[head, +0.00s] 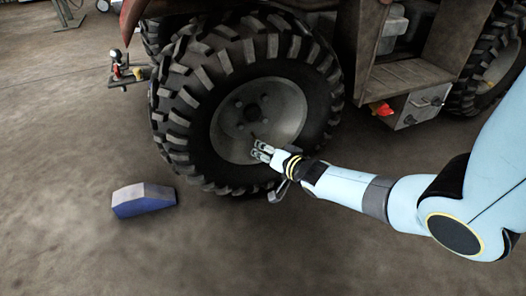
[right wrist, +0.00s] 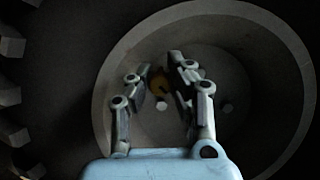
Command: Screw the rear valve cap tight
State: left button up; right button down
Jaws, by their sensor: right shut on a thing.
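The big black knobbly tire (head: 185,125) stands upright on the floor in the head view, with a grey dished wheel rim (head: 285,105) facing me. The rim (right wrist: 255,50) fills much of the right wrist view. My right gripper (head: 260,151) is at the lower part of the rim, fingers pointing at it. My left gripper is out of view.
A blue and grey wheel chock (head: 144,200) lies on the floor left of the tire. A grey metal box (head: 415,105) is under the vehicle's step at right. Another tire (head: 490,75) stands at the far right. The floor in front is clear.

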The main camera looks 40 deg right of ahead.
jog(key=shift+m, duration=0.4)
jog(key=c, duration=1.2)
grip_release()
jog(key=v, duration=1.2)
jog(key=shift+d+f, duration=0.1)
jog(key=shift+f, duration=0.05)
jog(key=shift+s, duration=0.1)
